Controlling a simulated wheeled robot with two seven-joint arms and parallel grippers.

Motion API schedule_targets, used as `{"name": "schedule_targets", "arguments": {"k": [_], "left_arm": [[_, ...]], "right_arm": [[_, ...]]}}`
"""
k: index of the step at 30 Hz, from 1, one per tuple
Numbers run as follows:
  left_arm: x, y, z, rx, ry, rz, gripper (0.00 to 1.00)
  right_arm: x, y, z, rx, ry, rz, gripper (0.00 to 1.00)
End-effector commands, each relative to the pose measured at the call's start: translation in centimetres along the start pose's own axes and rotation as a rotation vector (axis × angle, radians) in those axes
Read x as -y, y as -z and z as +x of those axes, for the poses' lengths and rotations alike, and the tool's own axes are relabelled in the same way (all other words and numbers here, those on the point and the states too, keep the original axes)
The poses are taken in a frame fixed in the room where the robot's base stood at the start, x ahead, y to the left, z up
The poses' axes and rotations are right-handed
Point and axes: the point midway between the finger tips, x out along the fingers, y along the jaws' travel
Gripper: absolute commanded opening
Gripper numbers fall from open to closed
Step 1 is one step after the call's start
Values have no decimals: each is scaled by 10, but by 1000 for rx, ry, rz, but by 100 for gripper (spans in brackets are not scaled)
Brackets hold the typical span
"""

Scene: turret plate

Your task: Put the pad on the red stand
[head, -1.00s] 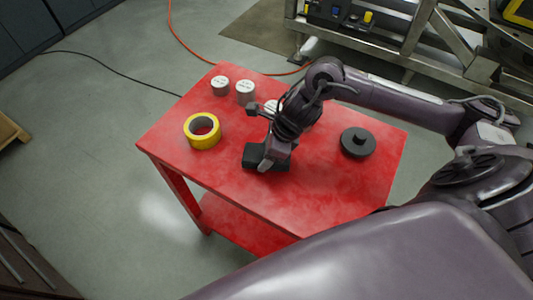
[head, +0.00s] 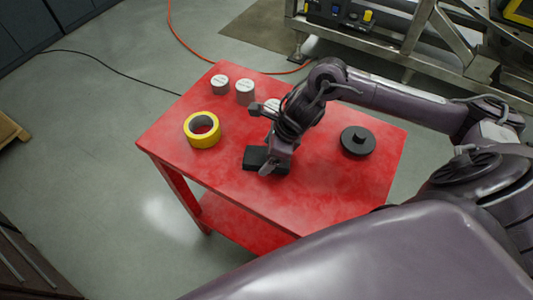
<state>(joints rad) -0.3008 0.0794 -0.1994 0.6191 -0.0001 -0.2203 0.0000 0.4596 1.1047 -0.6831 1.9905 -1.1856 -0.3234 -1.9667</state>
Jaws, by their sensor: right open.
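The red stand (head: 315,192) is a red table with a flat top and a lower shelf. A black block-like pad (head: 254,158) lies on its top near the front edge, partly hidden by my gripper. My right gripper (head: 268,170) points down at the pad's right part and is open. Whether its fingers touch the pad cannot be made out. My left gripper is not in view.
On the stand are a yellow tape roll (head: 202,130), several small grey cylinders, one at the back (head: 245,92), and a black round knobbed disc (head: 357,141). A metal frame (head: 400,60) stands behind. The stand's right front is clear.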

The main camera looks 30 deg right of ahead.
Motion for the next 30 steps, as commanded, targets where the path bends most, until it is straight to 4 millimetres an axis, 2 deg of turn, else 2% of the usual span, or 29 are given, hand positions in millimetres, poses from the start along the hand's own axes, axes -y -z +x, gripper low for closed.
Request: {"name": "schedule_targets", "arguments": {"k": [9,15,20,30], "left_arm": [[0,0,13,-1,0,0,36],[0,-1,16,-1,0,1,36],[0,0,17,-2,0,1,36],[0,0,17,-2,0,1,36]], "right_arm": [[1,1,-67,-1,6,-4,81],[0,0,-96,-2,3,-2,81],[0,0,-104,-1,1,0,81],[0,0,-105,-1,1,0,81]]}}
